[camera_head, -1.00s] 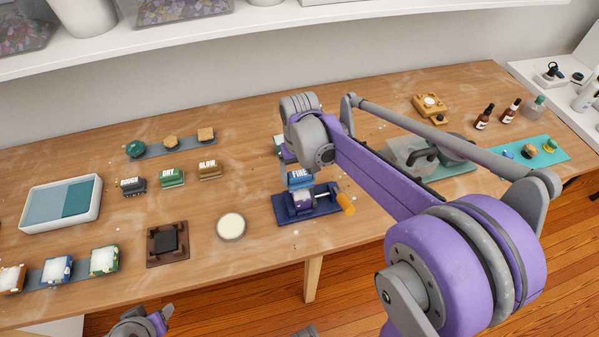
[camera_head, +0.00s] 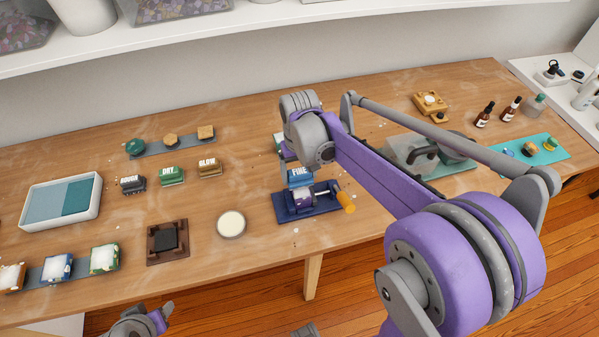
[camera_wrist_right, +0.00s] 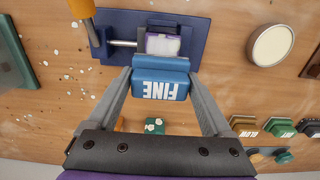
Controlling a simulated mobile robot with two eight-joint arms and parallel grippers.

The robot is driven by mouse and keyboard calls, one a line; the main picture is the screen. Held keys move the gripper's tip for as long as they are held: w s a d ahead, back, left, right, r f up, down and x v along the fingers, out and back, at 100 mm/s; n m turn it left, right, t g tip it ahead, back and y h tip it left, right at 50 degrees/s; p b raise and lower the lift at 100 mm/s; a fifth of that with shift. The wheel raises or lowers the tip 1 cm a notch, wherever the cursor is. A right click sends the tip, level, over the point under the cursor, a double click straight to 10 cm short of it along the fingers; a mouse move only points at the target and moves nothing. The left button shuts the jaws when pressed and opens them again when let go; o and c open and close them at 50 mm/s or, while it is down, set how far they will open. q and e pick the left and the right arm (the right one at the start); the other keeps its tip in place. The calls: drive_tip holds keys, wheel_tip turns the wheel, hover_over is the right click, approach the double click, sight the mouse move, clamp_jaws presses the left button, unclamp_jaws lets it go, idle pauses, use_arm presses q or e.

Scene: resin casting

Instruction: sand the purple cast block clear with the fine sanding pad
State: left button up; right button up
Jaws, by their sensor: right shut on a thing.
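My right gripper (camera_wrist_right: 161,80) is shut on the blue fine sanding pad (camera_wrist_right: 161,88), marked FINE. In the head view the pad (camera_head: 300,178) shows below my right wrist, at the back of the dark blue vise (camera_head: 322,213). The cast block (camera_wrist_right: 163,45) sits in the vise, with a pale, whitish top and purple at its edge. The pad is right beside or partly over the block; contact cannot be made out. The block (camera_head: 303,195) is partly hidden in the head view. My left gripper (camera_head: 145,322) is at the bottom edge, its jaws unclear.
The vise's orange handle (camera_head: 346,202) sticks out to the right. A round white-topped dish (camera_head: 231,225) stands left of the vise. ROUGH (camera_head: 133,184), DRY (camera_head: 172,177) and GLOW (camera_head: 210,169) blocks stand farther left. A clear-covered machine (camera_head: 412,155) is behind my right arm.

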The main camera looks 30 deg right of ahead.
sight(303, 198)
drive_tip(key=shift+f+b, duration=0.65)
drive_tip(key=shift+f, duration=0.35)
drive_tip(key=shift+s+a+r, duration=0.1)
drive_tip(key=shift+s+a, duration=0.15)
drive_tip(key=shift+s, duration=0.7)
drive_tip(key=shift+s+a+r, duration=0.1)
drive_tip(key=shift+s+a, duration=0.15)
drive_tip(key=shift+s, duration=0.65)
drive_tip(key=shift+f, duration=0.1)
drive_tip(key=shift+f, duration=0.15)
drive_tip(key=shift+s, duration=0.1)
drive_tip(key=shift+w+d, duration=0.3)
drive_tip(key=shift+w, duration=0.7)
drive_tip(key=shift+w+d, duration=0.25)
drive_tip(key=shift+w, duration=0.75)
